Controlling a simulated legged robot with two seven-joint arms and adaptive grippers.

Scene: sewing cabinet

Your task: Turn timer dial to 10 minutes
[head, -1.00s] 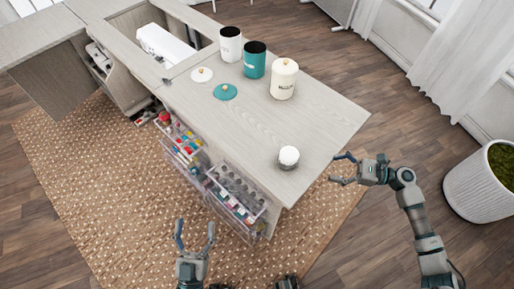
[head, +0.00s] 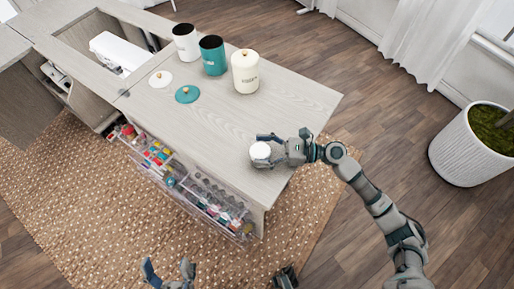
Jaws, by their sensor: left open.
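The timer (head: 260,151) is a small round thing with a white top and a grey lower part. It sits near the front right end of the cabinet top in the head view. My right gripper (head: 264,150) is at the timer from the right, with one finger on its far side. The near finger is partly hidden, and I cannot tell whether the fingers touch the timer. Dial markings are too small to read. My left gripper (head: 168,270) is open and empty at the bottom edge, away from the cabinet.
The cabinet top (head: 215,115) also bears a white canister (head: 245,73), a teal canister (head: 213,56), another white canister (head: 186,42) and two lids. Clear drawers (head: 215,205) with sewing supplies hang on the front side. A potted plant (head: 465,150) stands right.

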